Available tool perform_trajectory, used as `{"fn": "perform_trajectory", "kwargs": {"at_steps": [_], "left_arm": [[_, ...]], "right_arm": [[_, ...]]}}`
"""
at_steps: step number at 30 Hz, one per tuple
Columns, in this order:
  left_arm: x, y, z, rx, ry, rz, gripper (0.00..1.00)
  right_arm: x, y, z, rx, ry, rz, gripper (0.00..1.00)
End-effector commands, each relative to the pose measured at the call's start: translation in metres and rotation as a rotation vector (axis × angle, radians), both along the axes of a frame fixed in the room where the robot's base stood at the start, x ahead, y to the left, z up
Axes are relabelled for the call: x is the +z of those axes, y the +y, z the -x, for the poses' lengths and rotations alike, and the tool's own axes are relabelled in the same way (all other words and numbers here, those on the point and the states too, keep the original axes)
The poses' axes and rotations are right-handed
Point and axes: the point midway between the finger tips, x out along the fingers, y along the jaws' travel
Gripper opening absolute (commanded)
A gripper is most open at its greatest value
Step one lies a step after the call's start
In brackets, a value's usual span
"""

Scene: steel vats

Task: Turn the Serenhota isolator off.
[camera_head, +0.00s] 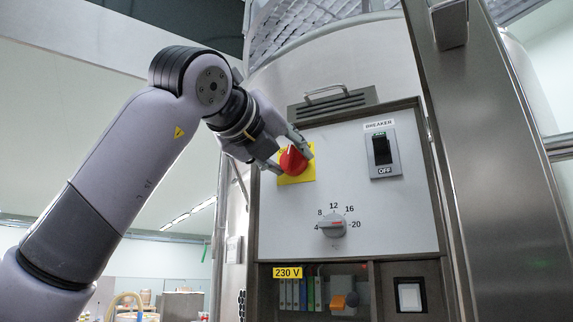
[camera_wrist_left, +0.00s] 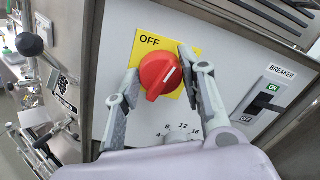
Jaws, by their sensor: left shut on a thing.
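The red rotary knob (camera_head: 293,161) sits on a yellow plate (camera_head: 297,178) at the upper left of the light control panel. I take it as the isolator; no Serenhota name is readable. In the left wrist view the red knob (camera_wrist_left: 158,78) lies below the word OFF on the yellow plate (camera_wrist_left: 148,42). Its white mark points up and right, away from OFF. My left gripper (camera_head: 291,160) is shut on the knob, one finger on each side; its fingers also show in the left wrist view (camera_wrist_left: 160,76). My right gripper is not in view.
A breaker switch (camera_head: 383,153) is right of the knob. A grey numbered dial (camera_head: 332,225) sits below. A vent with a handle (camera_head: 325,99) juts out above. A steel column (camera_head: 492,180) stands at the right. Below are a 230 V label (camera_head: 287,272) and a white button (camera_head: 410,296).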

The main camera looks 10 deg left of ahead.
Motion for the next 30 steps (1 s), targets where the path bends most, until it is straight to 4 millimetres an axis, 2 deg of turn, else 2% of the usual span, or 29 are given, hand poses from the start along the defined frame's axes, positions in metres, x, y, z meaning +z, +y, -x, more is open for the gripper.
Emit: {"fn": "perform_trajectory", "kwargs": {"at_steps": [1, 15, 30], "left_arm": [[-0.002, 0.0, 0.001, 0.0, 0.008, 0.043, 0.09], [-0.004, 0.002, 0.001, 0.0, 0.108, 0.478, 0.09], [-0.005, 0.002, 0.0, 0.002, 0.2, 0.871, 0.09]], "right_arm": [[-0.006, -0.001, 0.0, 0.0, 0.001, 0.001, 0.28], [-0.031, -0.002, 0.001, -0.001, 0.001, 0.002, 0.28], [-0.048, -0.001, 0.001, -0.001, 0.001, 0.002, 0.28]]}}
